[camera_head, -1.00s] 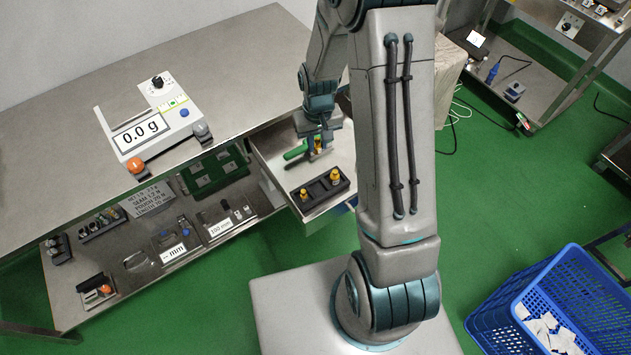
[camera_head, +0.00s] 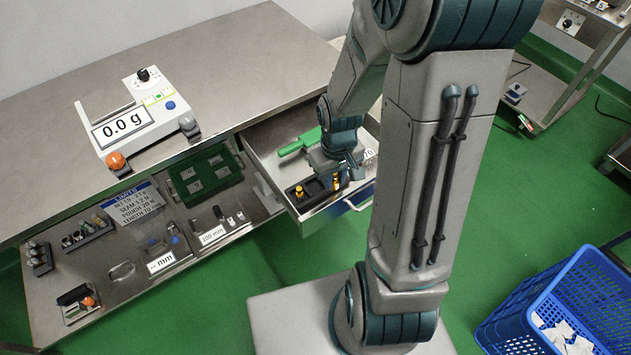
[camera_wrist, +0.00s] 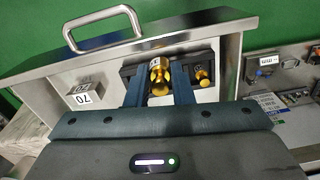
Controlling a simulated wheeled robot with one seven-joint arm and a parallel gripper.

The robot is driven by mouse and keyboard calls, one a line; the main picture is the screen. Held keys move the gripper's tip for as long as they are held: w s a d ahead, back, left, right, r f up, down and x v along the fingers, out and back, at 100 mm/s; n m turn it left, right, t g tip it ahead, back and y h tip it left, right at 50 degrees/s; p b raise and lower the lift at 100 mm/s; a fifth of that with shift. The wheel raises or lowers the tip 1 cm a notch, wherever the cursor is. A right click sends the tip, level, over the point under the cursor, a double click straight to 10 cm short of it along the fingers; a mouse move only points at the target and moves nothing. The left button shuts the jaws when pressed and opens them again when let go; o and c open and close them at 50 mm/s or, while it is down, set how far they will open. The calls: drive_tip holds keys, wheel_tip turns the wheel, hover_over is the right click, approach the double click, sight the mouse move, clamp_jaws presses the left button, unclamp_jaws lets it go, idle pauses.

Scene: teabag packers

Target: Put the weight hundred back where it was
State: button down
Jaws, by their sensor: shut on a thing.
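My gripper (camera_wrist: 158,92) is shut on a small gold weight (camera_wrist: 159,78), which shows between the two fingers in the wrist view. In the head view my gripper (camera_head: 338,174) is low over the open drawer, at the right part of the black weight holder (camera_head: 318,190). The gold between the fingers may be two pieces overlapping; I cannot tell. Another gold weight (camera_wrist: 202,77) stands in the holder beside the right finger; it also shows in the head view (camera_head: 299,192). I cannot tell whether the held weight touches the holder. Its marking is not readable.
The drawer (camera_head: 262,160) has raised walls and a front handle (camera_wrist: 104,27). A green-handled tool (camera_head: 299,143) and a block marked 70 (camera_wrist: 86,95) lie in it. A scale (camera_head: 135,120) reading 0.0 g stands on the bench. A blue crate (camera_head: 540,310) is on the floor.

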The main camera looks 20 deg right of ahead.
drive_tip(key=w+a+f, duration=0.1)
drive_tip(key=w, duration=0.1)
drive_tip(key=w+a+f, duration=0.1)
drive_tip(key=w, duration=0.1)
drive_tip(key=w+a+f, duration=0.1)
drive_tip(key=w+f, duration=0.1)
drive_tip(key=shift+f+b, duration=0.3)
drive_tip(key=shift+f, duration=1.7)
drive_tip(key=shift+s, duration=0.1)
drive_tip(key=shift+f, duration=0.1)
